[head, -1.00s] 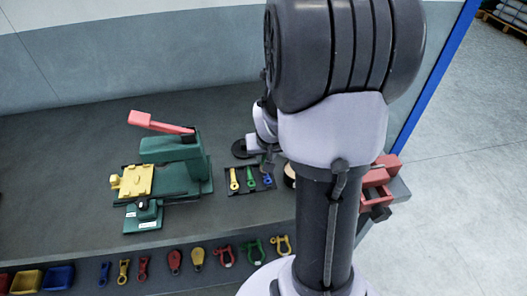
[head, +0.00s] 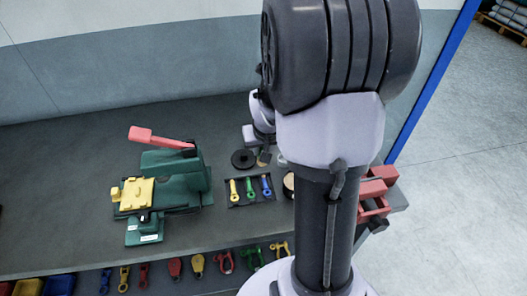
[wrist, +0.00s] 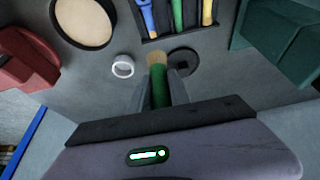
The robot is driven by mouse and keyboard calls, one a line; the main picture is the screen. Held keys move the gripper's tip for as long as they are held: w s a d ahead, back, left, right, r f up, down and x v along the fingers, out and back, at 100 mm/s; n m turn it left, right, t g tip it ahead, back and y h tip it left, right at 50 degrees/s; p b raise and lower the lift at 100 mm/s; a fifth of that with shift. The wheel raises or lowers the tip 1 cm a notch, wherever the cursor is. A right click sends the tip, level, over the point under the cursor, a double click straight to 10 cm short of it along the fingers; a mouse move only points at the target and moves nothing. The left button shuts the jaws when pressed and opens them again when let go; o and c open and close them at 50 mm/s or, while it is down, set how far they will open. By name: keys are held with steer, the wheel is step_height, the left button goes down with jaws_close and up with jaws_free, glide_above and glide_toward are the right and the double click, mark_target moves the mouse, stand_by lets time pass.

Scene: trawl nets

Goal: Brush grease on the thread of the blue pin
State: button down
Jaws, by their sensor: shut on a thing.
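My gripper (wrist: 160,88) is shut on a brush (wrist: 158,86) with a green handle; its tan bristle tip points away from the wrist. In the head view the bristle tip (head: 263,159) shows behind the pin tray. The blue pin (head: 266,186) lies in the dark tray (head: 236,204), right of a green pin (head: 250,190) and a yellow pin (head: 234,190). In the wrist view the blue pin (wrist: 147,18) is beyond the bristles, apart from them. Its far end is cut off there, and I cannot tell whether its thread carries grease.
A round pot with tan content (wrist: 83,22) stands beside the tray, partly behind my arm in the head view. A white ring (wrist: 122,66) and a black disc (wrist: 184,62) lie near the brush. A green press (head: 175,170) stands left, a red vise (head: 376,190) right.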

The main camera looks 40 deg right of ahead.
steer(key=shift+r+p, duration=1.2)
steer(key=shift+r, duration=0.7)
